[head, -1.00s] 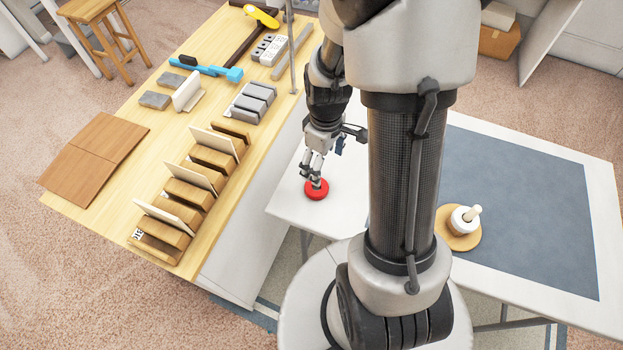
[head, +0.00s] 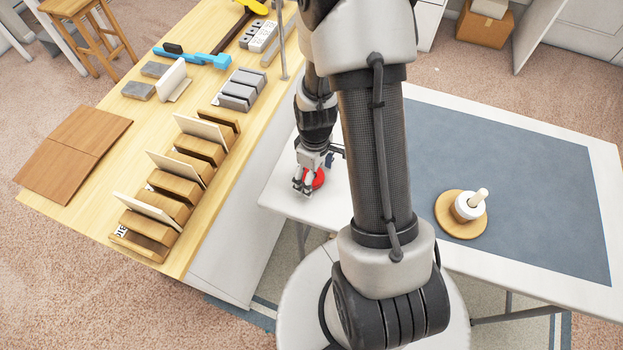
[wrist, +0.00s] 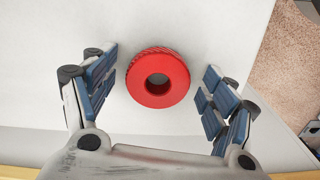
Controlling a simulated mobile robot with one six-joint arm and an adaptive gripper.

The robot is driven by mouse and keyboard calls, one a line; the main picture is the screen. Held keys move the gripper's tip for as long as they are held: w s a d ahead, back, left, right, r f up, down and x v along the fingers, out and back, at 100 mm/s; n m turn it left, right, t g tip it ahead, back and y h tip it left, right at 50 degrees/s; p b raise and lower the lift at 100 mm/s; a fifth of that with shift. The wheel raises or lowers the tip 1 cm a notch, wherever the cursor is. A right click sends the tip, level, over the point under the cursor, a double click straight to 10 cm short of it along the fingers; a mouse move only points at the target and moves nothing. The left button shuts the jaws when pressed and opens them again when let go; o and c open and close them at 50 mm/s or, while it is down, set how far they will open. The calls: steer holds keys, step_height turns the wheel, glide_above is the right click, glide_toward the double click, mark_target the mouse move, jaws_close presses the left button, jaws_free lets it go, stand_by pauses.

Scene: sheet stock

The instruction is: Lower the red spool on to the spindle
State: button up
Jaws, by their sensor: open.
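The red spool (wrist: 158,78), a ring with a ribbed edge and a centre hole, lies on the white table top in the wrist view. It also shows in the head view (head: 318,179), partly hidden by my gripper. My gripper (wrist: 158,90) is open, its blue-padded fingers on either side of the spool with a gap on each side. It also shows in the head view (head: 308,183). The spindle (head: 479,197) is a pale wooden peg on a round wooden base (head: 457,230), with a white spool (head: 465,210) around it.
The spindle stands on a dark grey mat (head: 540,190) on the white table. A wooden bench (head: 225,175) at the left holds a rack of wooden blocks (head: 175,187). My arm crosses between the red spool and the spindle.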

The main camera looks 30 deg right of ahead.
steer(key=shift+c, duration=0.6)
steer(key=c, duration=0.9)
steer(key=shift+r, duration=0.1)
steer(key=shift+c, duration=0.2)
step_height(320, 180, up, 20)
steer(key=p, duration=0.7)
steer(key=o, duration=0.4)
steer(key=shift+c, duration=0.2)
steer(key=c, duration=1)
